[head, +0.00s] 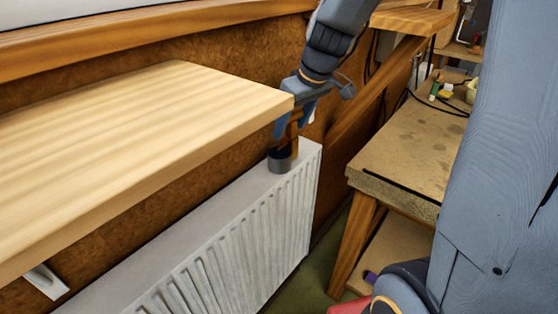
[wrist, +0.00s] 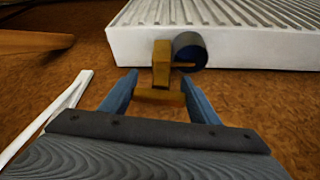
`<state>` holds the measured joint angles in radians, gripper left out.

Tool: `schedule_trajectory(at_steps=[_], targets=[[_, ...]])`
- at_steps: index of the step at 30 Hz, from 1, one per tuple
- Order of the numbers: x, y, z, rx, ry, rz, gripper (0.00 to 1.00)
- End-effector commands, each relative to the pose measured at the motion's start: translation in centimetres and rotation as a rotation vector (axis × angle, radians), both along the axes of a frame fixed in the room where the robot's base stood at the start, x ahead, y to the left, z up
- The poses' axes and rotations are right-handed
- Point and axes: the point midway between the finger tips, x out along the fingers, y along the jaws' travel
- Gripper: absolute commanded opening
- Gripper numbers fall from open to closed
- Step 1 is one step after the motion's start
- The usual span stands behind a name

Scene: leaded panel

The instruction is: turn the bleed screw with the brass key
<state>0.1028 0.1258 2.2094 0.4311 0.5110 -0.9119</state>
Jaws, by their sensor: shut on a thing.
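The white radiator (head: 231,190) runs below a wooden shelf in the head view, and its end shows in the wrist view (wrist: 130,44). A dark round collar (head: 280,163) stands at its far top end; it also shows in the wrist view (wrist: 190,41). My gripper (head: 293,126) is above the collar, and in the wrist view (wrist: 160,88) it is shut on the crossbar of the brass key (wrist: 161,62). The key's block overlaps the collar's left edge in that view. A small brass pin lies across the collar's opening. I cannot tell whether key and bleed screw touch; the screw is not clearly visible.
The wooden shelf (head: 140,115) juts out close to the left of my gripper. A worn workbench (head: 420,140) with small items stands to the right. A brown wall panel (head: 200,50) is behind. A white strip (wrist: 62,115) lies left of the gripper in the wrist view.

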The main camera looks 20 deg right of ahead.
Motion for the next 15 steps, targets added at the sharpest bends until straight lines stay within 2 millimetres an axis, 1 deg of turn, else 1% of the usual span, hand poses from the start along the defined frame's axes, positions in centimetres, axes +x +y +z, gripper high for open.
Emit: schedule_trajectory(at_steps=[9,10,13,14,15], targets=[[-0.13,0.05,0.05,0.0,0.002,-0.053,0.29],[-0.1,0.04,0.04,0.0,0.001,-0.056,0.57],[-0.06,0.02,-0.02,0.0,0.001,-0.055,0.74],[-0.06,0.02,-0.02,0.0,0.001,-0.055,0.78],[-0.04,0.01,-0.02,0.0,0.001,-0.055,0.78]])
